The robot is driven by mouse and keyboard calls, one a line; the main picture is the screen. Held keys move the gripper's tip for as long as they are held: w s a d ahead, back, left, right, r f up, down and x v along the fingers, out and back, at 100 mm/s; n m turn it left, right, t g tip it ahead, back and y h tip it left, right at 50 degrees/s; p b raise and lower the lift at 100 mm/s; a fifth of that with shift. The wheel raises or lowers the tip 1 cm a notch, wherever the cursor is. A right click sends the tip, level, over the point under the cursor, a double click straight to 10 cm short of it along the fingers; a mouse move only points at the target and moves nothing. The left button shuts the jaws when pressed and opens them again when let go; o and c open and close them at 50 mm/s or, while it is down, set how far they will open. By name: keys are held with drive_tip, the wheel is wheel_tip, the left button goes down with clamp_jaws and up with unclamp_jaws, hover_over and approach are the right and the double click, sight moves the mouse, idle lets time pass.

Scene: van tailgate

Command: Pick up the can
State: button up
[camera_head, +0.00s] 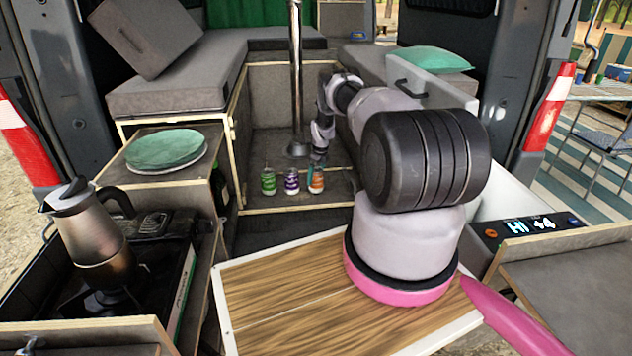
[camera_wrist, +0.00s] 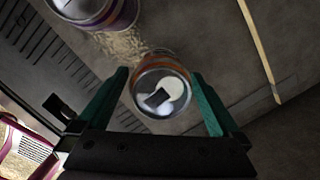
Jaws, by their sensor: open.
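Three cans stand upright in a row on the van floor in the head view: a green can (camera_head: 268,181), a purple can (camera_head: 291,181) and an orange can (camera_head: 316,182) at the right. My gripper (camera_head: 318,163) is at the orange can, seen small and partly merged with it. In the wrist view my gripper (camera_wrist: 170,98) is open, with a green finger on each side of the orange can (camera_wrist: 162,85). The can's silver top faces the camera. The purple can (camera_wrist: 95,12) shows at the upper left of the wrist view, apart from the fingers.
A metal pole (camera_head: 296,80) stands behind the cans. A wooden table board (camera_head: 290,300) lies in front. A stove with a kettle (camera_head: 88,235) is at the left, and a cabinet with green plates (camera_head: 166,150) stands behind it. Cushioned benches flank the floor.

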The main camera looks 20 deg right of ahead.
sight(315, 180)
drive_tip(key=shift+w+f, duration=0.15)
drive_tip(key=shift+f, duration=0.65)
drive_tip(key=shift+w+f, duration=0.1)
drive_tip(key=shift+f, duration=0.65)
clamp_jaws()
drive_tip(key=shift+r, duration=0.1)
